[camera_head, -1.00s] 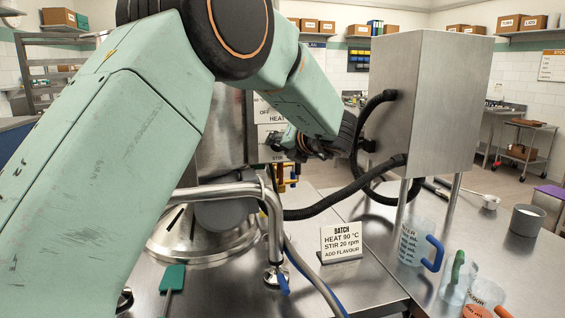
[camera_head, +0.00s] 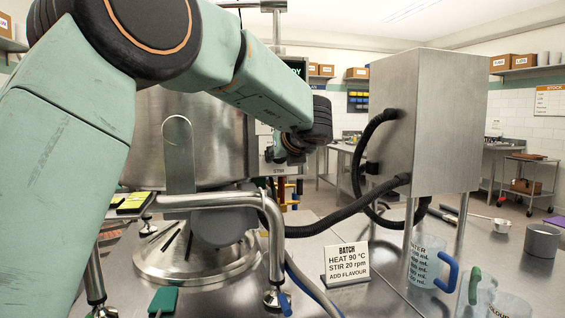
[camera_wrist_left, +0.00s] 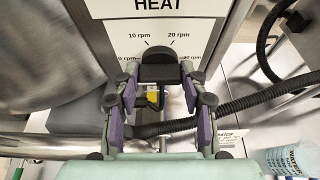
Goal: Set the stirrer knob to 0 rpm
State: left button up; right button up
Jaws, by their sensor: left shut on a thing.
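The stirrer knob (camera_wrist_left: 160,66) is a black knob in the left wrist view, on a pale panel (camera_wrist_left: 160,28) with 10 rpm printed to its upper left and 20 rpm to its upper right. My left gripper (camera_wrist_left: 161,78) has its fingers on both sides of the knob and is shut on it. The knob's pointer and the 0 rpm mark cannot be made out. In the head view the left gripper (camera_head: 284,154) is at the panel beside the steel kettle (camera_head: 152,130), and the arm and hand hide the knob. My right gripper is not in view.
A batch card (camera_head: 346,262) on the steel table reads heat 90 °C, stir 20 rpm, add flavour. A steel box (camera_head: 425,125) on legs with black hoses stands to the right. A bent steel pipe (camera_head: 210,201) runs before the kettle. A water jug (camera_head: 427,268) stands front right.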

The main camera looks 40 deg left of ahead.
pick_arm(q)
jog(key=shift+f, duration=0.15)
jog(key=o, duration=1.1)
jog(key=shift+d, duration=0.1)
jog(key=shift+o, duration=0.2)
jog(key=v, duration=1.2)
jog(key=shift+r, duration=0.2)
jog(key=shift+w, duration=0.1)
